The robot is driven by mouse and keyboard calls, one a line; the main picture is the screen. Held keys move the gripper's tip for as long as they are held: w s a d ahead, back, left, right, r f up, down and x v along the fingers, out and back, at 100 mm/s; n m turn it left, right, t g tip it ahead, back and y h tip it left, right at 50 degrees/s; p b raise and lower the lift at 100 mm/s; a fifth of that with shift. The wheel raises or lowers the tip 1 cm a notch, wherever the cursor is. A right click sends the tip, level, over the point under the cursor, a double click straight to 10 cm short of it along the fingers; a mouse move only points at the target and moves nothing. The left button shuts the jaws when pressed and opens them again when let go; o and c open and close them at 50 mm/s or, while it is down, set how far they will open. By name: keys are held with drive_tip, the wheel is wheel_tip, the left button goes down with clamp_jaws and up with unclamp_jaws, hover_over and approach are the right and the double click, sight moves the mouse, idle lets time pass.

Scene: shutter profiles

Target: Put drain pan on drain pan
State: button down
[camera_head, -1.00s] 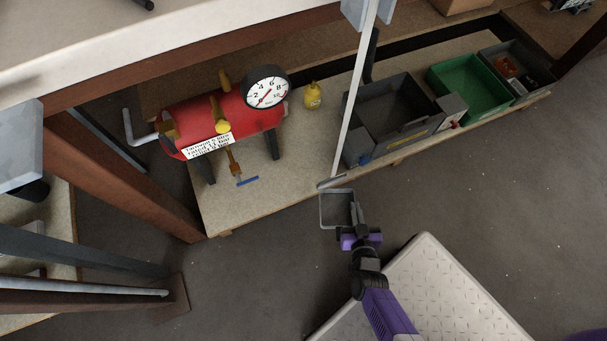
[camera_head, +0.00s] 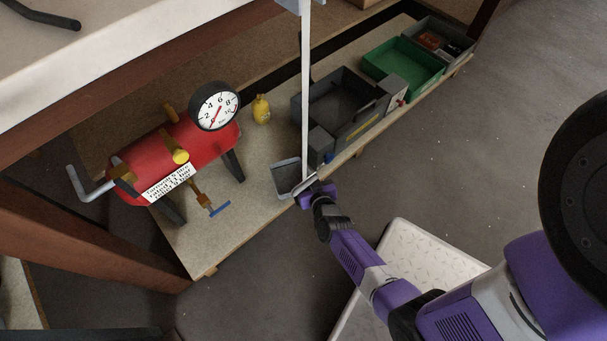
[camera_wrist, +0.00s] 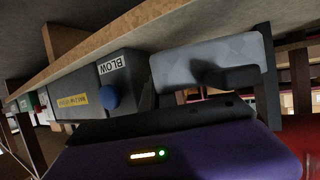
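A small grey open drain pan (camera_head: 285,179) shows in the head view over the front edge of the low shelf, left of the dark grey bins. My gripper (camera_head: 306,188) is at the pan's near right rim and appears shut on it. A thin pale upright partly crosses this spot, so the fingertips are hard to see. I cannot tell whether the pan touches the shelf. No second drain pan can be made out. In the wrist view, the purple gripper body fills the bottom; a pale grey panel above it cannot be surely identified.
The low shelf (camera_head: 195,243) carries a red tank (camera_head: 180,160) with a gauge and a blue-handled drain valve (camera_head: 219,209), a yellow bottle (camera_head: 261,109), a dark grey bin (camera_head: 341,95) and a green bin (camera_head: 405,68). The pale upright (camera_head: 305,90) stands close to my gripper.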

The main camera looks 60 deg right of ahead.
drive_tip(key=shift+w+d+f, duration=0.1)
drive_tip(key=shift+w+d, duration=0.7)
drive_tip(key=shift+w, duration=0.15)
wheel_tip(320, 180, down, 4)
drive_tip(key=b, duration=0.3)
drive_tip(key=shift+r, duration=0.35)
drive_tip(key=c, duration=2)
unclamp_jaws()
drive_tip(key=shift+c, duration=0.2)
drive_tip(key=o, duration=0.4)
drive_tip(key=shift+c, duration=0.2)
